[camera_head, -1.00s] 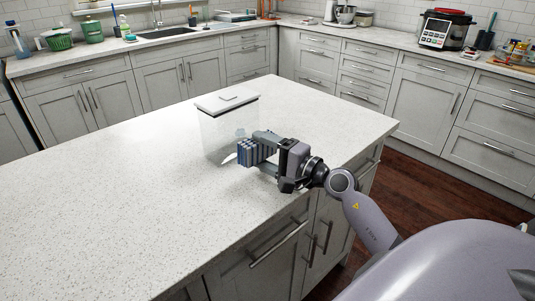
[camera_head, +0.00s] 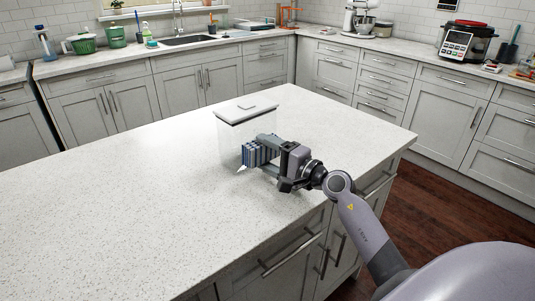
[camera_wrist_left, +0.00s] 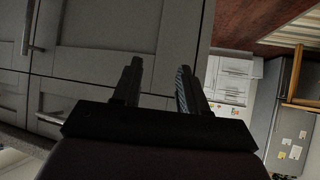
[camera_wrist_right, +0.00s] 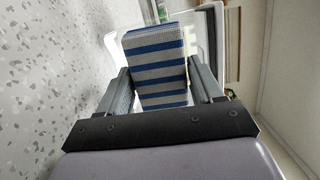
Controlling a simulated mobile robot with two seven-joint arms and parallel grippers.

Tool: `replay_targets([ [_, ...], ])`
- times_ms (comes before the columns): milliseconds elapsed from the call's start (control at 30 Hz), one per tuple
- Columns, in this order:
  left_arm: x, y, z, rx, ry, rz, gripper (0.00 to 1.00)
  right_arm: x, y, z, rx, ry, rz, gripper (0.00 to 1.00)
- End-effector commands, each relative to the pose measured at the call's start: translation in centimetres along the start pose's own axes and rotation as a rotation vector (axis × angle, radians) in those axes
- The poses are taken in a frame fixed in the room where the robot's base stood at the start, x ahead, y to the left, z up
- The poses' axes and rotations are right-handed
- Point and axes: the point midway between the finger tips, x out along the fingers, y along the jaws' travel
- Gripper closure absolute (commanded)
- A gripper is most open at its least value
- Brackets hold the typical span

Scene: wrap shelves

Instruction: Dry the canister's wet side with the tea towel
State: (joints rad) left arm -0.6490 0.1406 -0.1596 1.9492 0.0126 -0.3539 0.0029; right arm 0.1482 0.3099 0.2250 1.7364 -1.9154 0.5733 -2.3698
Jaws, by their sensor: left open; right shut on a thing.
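The canister (camera_head: 231,140) is a clear box with a white lid. It stands upright on the speckled island counter. The tea towel (camera_head: 254,153), folded with blue and white stripes, is between the fingers of my right gripper (camera_head: 262,153). The gripper is shut on it and holds it at the canister's near right side. In the right wrist view the towel (camera_wrist_right: 155,70) is in front of the canister; whether they touch I cannot tell. Wetness on the canister cannot be made out. My left gripper (camera_wrist_left: 158,85) is open and empty, facing grey cabinet doors, and is outside the head view.
The island counter (camera_head: 130,210) is bare to the left and in front of the canister. Its right edge lies beneath my right arm. A far counter holds a sink (camera_head: 188,40), a green basket (camera_head: 82,43) and a pressure cooker (camera_head: 466,42).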

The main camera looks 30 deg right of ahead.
Motion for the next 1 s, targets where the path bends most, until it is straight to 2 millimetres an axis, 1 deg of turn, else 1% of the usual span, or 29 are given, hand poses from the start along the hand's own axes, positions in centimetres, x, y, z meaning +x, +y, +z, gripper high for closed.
replay_targets([
  [167,0.0,0.0,0.0,0.000,0.000,0.000,0.57,0.1,0.0,0.0,0.000,0.000,-0.001,0.58],
  [1000,0.4,0.0,0.5,-0.001,0.000,-0.001,0.57,1.7,0.0,-0.3,0.000,0.000,-0.002,0.58],
])
